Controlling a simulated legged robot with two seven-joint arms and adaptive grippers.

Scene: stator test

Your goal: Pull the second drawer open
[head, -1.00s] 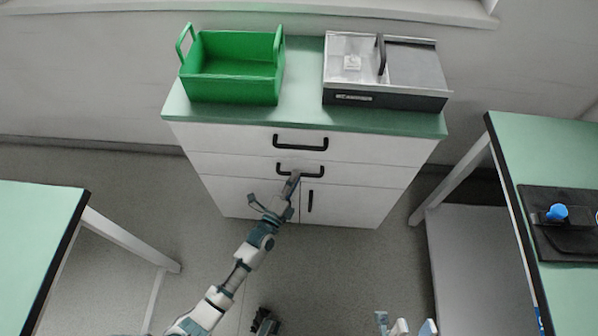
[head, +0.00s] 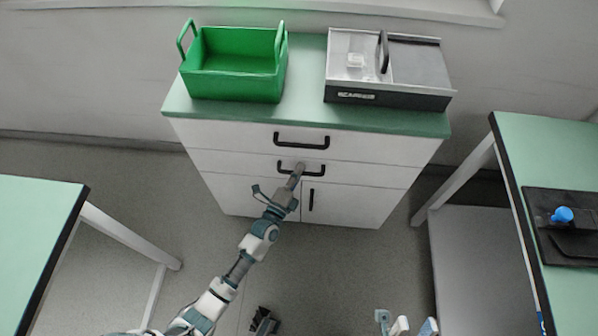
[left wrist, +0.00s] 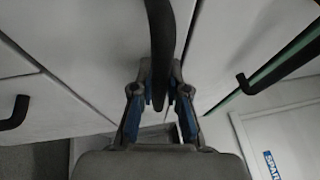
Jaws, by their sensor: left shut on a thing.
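The white cabinet has a top drawer (head: 240,134) and, below it, the second drawer (head: 235,162), which looks flush with the front. The second drawer's black bar handle (head: 318,172) also shows in the left wrist view (left wrist: 160,35). My left gripper (head: 299,169) is shut on this handle near its middle. In the left wrist view the fingers (left wrist: 160,88) stand on both sides of the bar. Pale parts (head: 408,326) at the bottom edge of the head view look like my right gripper, cut off, its jaw state unclear.
A green bin (head: 232,85) and a grey metal box (head: 390,98) stand on the cabinet top. Cupboard doors (head: 345,205) lie below the second drawer. Tables stand at left (head: 35,230) and right (head: 545,150).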

